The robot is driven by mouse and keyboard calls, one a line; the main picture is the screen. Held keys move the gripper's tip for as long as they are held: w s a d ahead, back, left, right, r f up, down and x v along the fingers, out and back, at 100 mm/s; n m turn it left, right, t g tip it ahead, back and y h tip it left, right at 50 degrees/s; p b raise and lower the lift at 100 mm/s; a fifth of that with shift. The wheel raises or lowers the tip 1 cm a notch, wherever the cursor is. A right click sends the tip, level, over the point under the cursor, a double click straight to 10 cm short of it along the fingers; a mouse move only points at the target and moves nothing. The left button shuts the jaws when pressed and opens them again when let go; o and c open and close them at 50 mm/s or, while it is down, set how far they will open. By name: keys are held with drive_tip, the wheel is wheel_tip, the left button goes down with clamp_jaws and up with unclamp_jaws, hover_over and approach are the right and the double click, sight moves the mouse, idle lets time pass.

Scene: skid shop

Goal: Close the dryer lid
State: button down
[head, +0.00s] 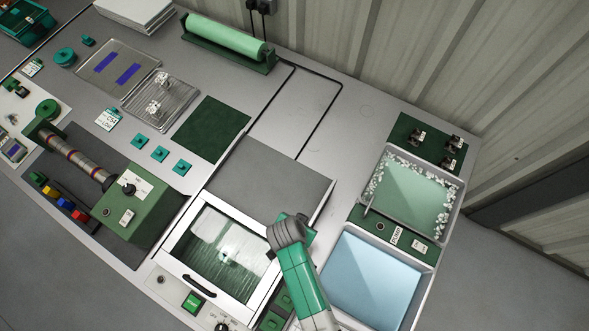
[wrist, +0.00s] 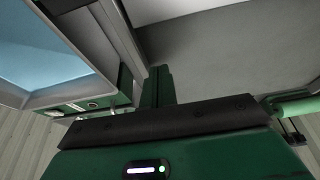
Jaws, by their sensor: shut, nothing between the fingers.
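The dryer lid (head: 219,252) is a white-framed panel with a dark glass window, at the lower middle of the head view. A black handle (head: 199,286) is on its front edge. The lid looks flat or nearly flat over the dryer; I cannot tell whether a gap remains under its front edge. My gripper (wrist: 157,82) is shut and empty in the wrist view. In the head view my arm comes up from the bottom, just right of the lid, and mostly hides the fingers. I cannot tell whether they touch the lid.
A blue-filled basin (head: 372,281) and a pale green tray (head: 412,192) stand to the right. A green box with a roller (head: 140,205) stands left. A green START button (head: 193,302) is in front of the lid. The grey plate (head: 262,182) behind it is clear.

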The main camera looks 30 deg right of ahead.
drive_tip(key=v, duration=0.9)
drive_tip(key=shift+s+a, duration=0.15)
drive_tip(key=shift+a, duration=0.1)
